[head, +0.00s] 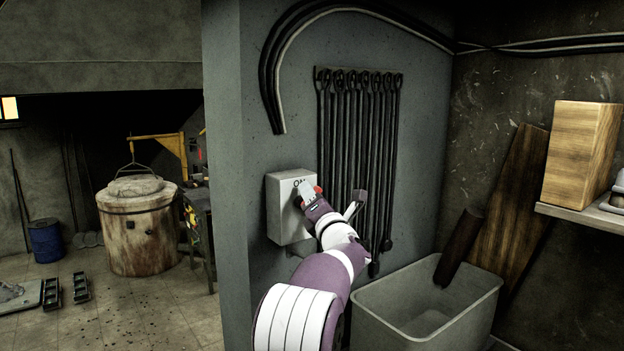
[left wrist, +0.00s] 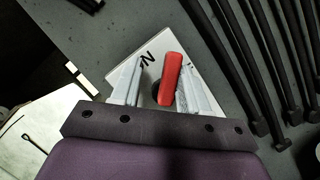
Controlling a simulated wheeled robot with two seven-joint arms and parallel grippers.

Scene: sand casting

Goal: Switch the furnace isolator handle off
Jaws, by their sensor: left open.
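The furnace isolator is a light grey box (head: 283,222) on the grey wall, with "ON" lettering at its top front. Its red handle (head: 318,189) is mostly hidden by my left gripper in the head view. In the left wrist view the red handle (left wrist: 171,75) shows clearly, pointing towards the lettering with a slight tilt. My left gripper (head: 307,191) is at the box front, open. In the left wrist view its two fingers (left wrist: 163,82) stand on either side of the handle; I cannot tell whether either touches it. My right gripper is not in view.
Several dark rods (head: 360,130) hang on the wall just right of the box. A grey bin (head: 385,315) stands below, with planks (head: 510,210) behind it. A shelf (head: 585,215) holds a wooden block (head: 580,150). A rusty furnace (head: 140,235) stands far left, with open floor before it.

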